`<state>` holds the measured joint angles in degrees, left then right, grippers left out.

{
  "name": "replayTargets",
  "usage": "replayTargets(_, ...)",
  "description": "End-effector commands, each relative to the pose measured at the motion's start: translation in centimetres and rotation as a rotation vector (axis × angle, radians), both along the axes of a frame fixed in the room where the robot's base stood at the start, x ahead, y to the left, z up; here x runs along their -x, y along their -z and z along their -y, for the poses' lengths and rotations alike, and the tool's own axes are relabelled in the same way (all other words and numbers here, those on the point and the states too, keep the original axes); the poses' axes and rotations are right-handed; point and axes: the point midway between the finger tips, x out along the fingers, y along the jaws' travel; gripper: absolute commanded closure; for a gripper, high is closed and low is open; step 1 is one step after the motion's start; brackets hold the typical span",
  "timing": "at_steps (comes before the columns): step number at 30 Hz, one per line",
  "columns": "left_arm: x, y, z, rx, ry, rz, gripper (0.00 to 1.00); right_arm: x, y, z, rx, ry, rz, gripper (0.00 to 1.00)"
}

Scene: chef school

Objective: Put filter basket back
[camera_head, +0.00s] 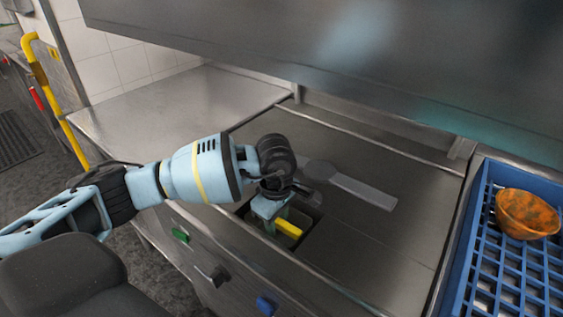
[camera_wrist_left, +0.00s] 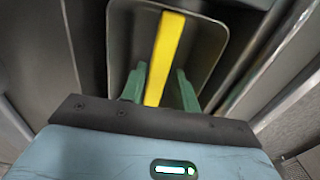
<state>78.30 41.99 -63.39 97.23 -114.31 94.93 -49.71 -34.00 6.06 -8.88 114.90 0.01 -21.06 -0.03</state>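The filter basket, as far as I can tell, is the piece with the yellow bar handle (camera_head: 288,229) in a square opening of the steel counter. In the left wrist view the yellow handle (camera_wrist_left: 163,50) crosses a dark rounded-square recess. My left gripper (camera_head: 273,217) reaches down at this opening. In the wrist view its green fingers (camera_wrist_left: 160,76) stand on either side of the handle, with a clear gap on the right side, so it is open around the handle. The basket's body is mostly hidden or too dark to make out. My right gripper is not in view.
A flat grey spatula-like piece (camera_head: 365,191) lies on the counter (camera_head: 370,240) beyond the opening. A blue crate (camera_head: 485,285) with an orange bowl (camera_head: 528,214) stands at the right. A steel hood (camera_head: 350,50) overhangs the back. A yellow rail (camera_head: 53,97) stands at the left.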

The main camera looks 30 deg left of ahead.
Motion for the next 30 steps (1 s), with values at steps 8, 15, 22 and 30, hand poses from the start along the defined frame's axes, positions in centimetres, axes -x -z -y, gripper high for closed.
replayTargets(8,0.0,0.2,0.0,0.0,0.0,-0.003,0.57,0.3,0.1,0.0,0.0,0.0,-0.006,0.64)
replayTargets(15,0.2,-1.0,0.0,0.0,0.001,0.001,0.57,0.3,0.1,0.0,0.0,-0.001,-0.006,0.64)
replayTargets(22,0.8,-4.8,-0.1,0.0,0.001,0.01,0.57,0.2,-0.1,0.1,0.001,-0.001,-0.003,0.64)
replayTargets(30,1.4,-7.9,-0.1,0.001,0.001,0.013,0.57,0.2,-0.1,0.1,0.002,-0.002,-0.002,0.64)
